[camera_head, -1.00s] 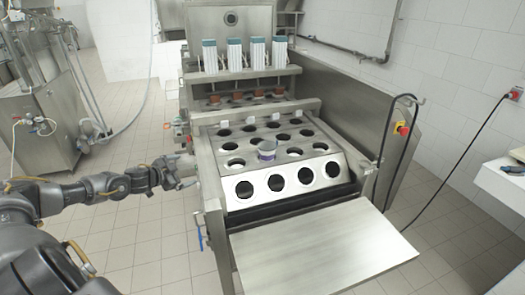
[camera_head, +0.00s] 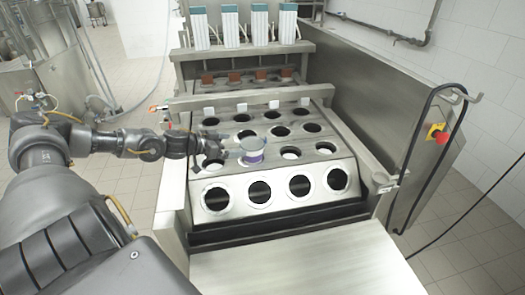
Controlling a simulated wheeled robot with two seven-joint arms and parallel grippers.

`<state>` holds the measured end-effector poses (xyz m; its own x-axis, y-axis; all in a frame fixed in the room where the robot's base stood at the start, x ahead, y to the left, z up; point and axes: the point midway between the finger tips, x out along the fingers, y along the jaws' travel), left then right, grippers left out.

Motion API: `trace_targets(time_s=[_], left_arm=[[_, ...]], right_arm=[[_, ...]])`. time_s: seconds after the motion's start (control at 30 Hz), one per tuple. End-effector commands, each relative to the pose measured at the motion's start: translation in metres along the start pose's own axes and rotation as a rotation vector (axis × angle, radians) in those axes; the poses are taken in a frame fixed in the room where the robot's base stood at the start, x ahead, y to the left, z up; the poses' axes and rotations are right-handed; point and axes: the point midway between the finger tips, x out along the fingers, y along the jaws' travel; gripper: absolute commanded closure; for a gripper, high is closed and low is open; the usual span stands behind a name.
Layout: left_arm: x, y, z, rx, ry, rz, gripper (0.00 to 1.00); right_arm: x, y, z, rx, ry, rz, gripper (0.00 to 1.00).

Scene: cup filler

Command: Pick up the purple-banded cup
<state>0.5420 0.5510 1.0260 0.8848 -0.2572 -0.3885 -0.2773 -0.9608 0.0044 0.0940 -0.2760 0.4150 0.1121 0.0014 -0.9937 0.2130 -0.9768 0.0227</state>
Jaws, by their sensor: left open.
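The purple-banded cup (camera_head: 252,145) is a small, pale, see-through cup with a purple band low on its side. It stands upright at the plate's holes in the middle of the machine. My left gripper (camera_head: 236,148) comes in from the left, low over the plate, with its jaws open at the cup's left side. The fingertips are small and pale here, and I cannot tell whether they touch the cup or reach around it. My right gripper is not in view.
The steel plate (camera_head: 226,133) has rows of round holes, several with white rims, in its top and sloped front. A crossbar (camera_head: 250,98) with white tabs spans behind it. A tall side panel (camera_head: 365,85) stands on the right. The flat front tray (camera_head: 310,258) is bare.

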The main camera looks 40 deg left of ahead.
Motion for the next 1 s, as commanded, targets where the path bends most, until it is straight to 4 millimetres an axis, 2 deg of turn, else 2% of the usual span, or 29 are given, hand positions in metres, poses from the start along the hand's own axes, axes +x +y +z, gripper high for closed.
trace_targets(time_s=[0.17, 0.3, 0.43, 0.6, 0.67, 0.87, 1.0], left_arm=[[0.006, -0.002, 0.001, -0.004, 0.002, -0.006, 0.00], [0.025, -0.001, -0.001, -0.004, 0.006, -0.004, 0.00], [0.041, -0.002, -0.002, -0.004, 0.005, -0.004, 0.00], [0.054, -0.001, 0.000, -0.001, 0.001, -0.002, 0.00], [0.057, 0.000, 0.000, 0.000, 0.000, -0.001, 0.00], [0.063, 0.001, -0.001, 0.000, 0.000, 0.001, 0.00], [0.082, 0.003, 0.000, -0.003, 0.003, 0.000, 0.00]], right_arm=[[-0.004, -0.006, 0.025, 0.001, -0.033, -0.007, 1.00], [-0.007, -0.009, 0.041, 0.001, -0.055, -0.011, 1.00], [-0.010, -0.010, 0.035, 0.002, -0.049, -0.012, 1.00], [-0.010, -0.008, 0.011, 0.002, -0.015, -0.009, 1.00], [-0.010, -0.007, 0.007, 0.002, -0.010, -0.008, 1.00], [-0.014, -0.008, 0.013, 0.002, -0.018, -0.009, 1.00], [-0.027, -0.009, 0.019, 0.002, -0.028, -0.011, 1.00]])
